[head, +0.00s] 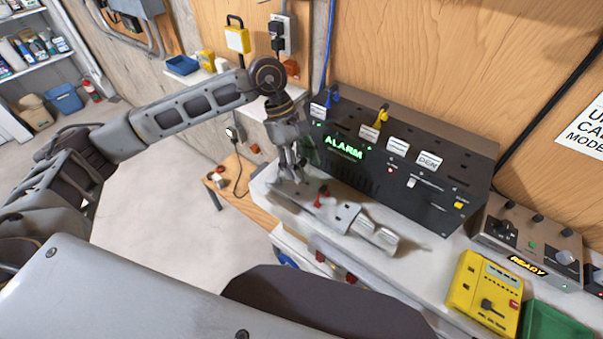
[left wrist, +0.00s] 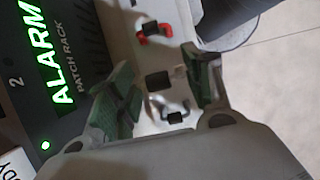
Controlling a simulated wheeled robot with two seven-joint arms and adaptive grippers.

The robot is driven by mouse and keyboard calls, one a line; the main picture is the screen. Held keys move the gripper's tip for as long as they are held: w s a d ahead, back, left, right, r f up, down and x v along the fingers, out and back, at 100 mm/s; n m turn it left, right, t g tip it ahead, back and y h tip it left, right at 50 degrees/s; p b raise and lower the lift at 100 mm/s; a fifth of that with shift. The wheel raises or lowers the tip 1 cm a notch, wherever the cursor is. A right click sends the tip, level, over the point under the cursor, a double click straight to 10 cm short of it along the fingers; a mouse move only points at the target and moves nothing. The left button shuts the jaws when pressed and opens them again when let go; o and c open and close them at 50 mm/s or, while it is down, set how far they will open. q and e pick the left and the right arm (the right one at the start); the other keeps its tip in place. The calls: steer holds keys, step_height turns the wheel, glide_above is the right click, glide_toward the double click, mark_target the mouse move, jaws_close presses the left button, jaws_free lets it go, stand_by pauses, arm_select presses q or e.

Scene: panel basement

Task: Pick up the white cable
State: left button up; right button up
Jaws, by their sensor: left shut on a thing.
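My left gripper (head: 290,168) comes in from the left and points down in front of the black patch rack (head: 440,176) with its green ALARM sign. In the left wrist view its two green-padded fingers (left wrist: 160,98) stand on either side of a small pale piece (left wrist: 152,108). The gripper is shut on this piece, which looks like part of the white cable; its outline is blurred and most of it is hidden. My right gripper is not in view.
A small wooden table (head: 235,190) stands left of the bench.

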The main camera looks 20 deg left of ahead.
mark_target(305, 162)
arm_select(q)
steer(key=shift+r+b, duration=0.3)
steer(key=shift+r, duration=1.8)
steer(key=shift+f, duration=0.1)
